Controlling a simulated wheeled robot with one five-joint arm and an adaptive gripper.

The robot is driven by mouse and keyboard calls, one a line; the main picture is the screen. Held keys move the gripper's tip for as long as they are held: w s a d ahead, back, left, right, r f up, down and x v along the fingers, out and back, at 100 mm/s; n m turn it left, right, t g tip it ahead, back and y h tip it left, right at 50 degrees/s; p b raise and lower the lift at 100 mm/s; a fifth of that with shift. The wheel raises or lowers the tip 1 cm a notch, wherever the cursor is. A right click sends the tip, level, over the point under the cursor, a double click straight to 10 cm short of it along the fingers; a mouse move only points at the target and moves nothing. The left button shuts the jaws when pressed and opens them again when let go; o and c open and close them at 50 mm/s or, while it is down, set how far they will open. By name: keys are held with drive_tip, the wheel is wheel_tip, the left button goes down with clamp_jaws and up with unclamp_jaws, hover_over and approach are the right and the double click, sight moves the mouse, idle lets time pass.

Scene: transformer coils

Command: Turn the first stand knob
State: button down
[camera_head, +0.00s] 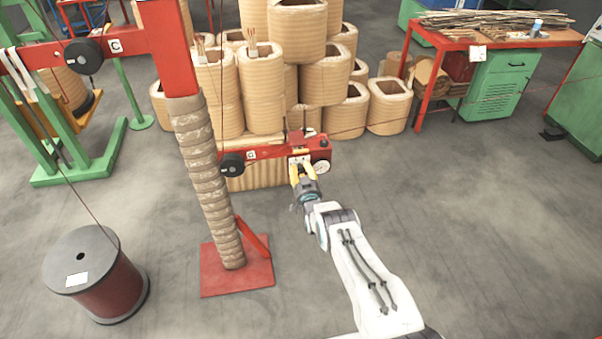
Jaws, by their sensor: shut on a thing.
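A red stand has an upright post (207,180) wrapped in tan paper, on a red base plate. A red crossbar (268,152) reaches right from behind the post. It carries a black round knob (232,165) at its left, beside a small white letter label. A round dial-like part (321,167) is at its right end. My gripper (302,172), with yellow fingers, is at the bar's right part, just below a white plate (300,159). It is shut on a small stand knob there, mostly hidden by the fingers. Another black knob (84,56) sits on the upper red beam.
Stacked tan coils (300,85) stand close behind the crossbar. A red-and-grey spool (95,280) stands at lower left, near a green frame (80,165). A red table (500,38) and green cabinet are at upper right. The floor at right is clear.

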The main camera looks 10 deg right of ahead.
drive_tip(key=m+b, duration=0.2)
drive_tip(key=m, duration=0.1)
drive_tip(key=shift+m+b, duration=0.4)
drive_tip(key=m+b, duration=0.4)
drive_tip(key=shift+f+m, duration=0.1)
drive_tip(key=shift+m, duration=0.2)
drive_tip(key=m+b, duration=0.4)
drive_tip(key=b, duration=0.1)
drive_tip(key=shift+m+b, duration=0.3)
drive_tip(key=shift+b, duration=0.1)
drive_tip(key=m+b, duration=0.3)
drive_tip(key=b, duration=0.2)
drive_tip(key=shift+m, duration=0.3)
drive_tip(key=m+b, duration=0.7)
drive_tip(key=b, duration=0.3)
drive_tip(key=m+b, duration=0.4)
drive_tip(key=b, duration=0.1)
drive_tip(key=shift+r+m+b, duration=0.25)
drive_tip(key=shift+m+b, duration=0.45)
drive_tip(key=shift+b, duration=0.3)
